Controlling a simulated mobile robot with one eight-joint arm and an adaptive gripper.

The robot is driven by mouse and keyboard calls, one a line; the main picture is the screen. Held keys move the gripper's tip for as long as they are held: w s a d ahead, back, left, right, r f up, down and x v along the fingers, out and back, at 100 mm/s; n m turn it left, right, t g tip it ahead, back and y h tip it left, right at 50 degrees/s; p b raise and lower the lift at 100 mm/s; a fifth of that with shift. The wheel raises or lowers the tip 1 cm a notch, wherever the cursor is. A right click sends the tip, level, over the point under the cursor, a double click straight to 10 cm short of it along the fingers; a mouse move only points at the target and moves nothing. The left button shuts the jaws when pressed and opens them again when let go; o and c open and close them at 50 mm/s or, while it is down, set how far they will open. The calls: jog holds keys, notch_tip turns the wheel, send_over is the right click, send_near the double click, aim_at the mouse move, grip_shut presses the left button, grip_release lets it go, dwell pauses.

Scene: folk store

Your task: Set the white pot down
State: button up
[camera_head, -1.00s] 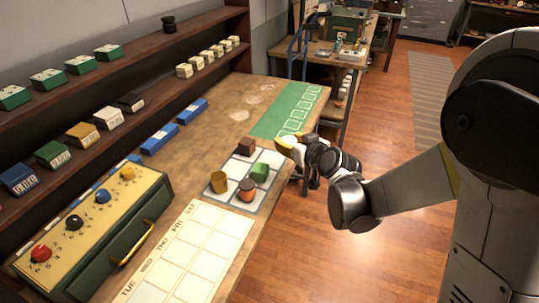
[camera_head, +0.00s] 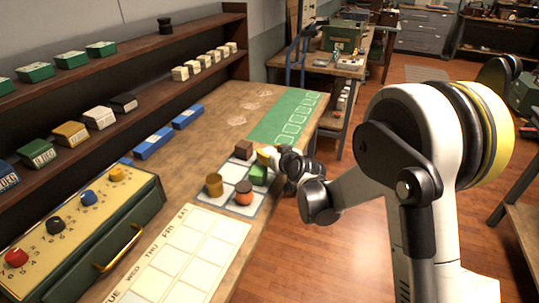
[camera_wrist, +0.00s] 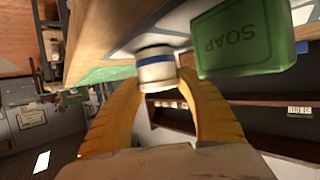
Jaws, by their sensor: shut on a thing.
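The white pot (camera_wrist: 156,70) has a blue band and sits between the yellow fingers of my gripper (camera_wrist: 160,92) in the wrist view. My gripper (camera_head: 266,155) is shut on it and is at the right far corner of the grey mat with pale squares (camera_head: 229,170) in the head view. The pot is mostly hidden there. A green soap block (camera_head: 258,175) is close beside the gripper; the soap also shows right of the pot in the wrist view (camera_wrist: 245,38). The pot is close to the mat surface; I cannot tell whether it touches.
On the mat stand a dark brown block (camera_head: 244,149), a gold can (camera_head: 214,184) and an orange-brown pot (camera_head: 244,193). A green mat with outlined squares (camera_head: 275,125) lies beyond. A calendar sheet (camera_head: 185,255) is in front, and a knobbed box (camera_head: 90,225) at left.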

jog(key=o, duration=1.3)
jog(key=shift+c, duration=0.2)
jog(key=shift+r, duration=0.1)
jog(key=p+v, duration=0.4)
jog(key=v, duration=0.8)
jog(key=shift+d+r, duration=0.1)
jog(key=shift+r, duration=0.1)
jog(key=s+d+r+m+g+h, duration=0.1)
jog(key=s+d+r+h, duration=0.1)
jog(key=s+d, duration=0.3)
jog(key=s+d+r+m+g+h, duration=0.2)
jog(key=s+d, duration=0.4)
jog(key=s, duration=0.8)
jog(key=s+d+r+m+g+h, duration=0.1)
jog(key=s+d, duration=0.4)
jog(key=s, duration=0.5)
notch_tip(320, 180, up, 2)
jog(key=shift+d+r+m+g+h, duration=0.15)
jog(key=shift+d+m+g+h, duration=0.3)
jog(key=shift+g, duration=0.25)
jog(key=shift+a, duration=0.1)
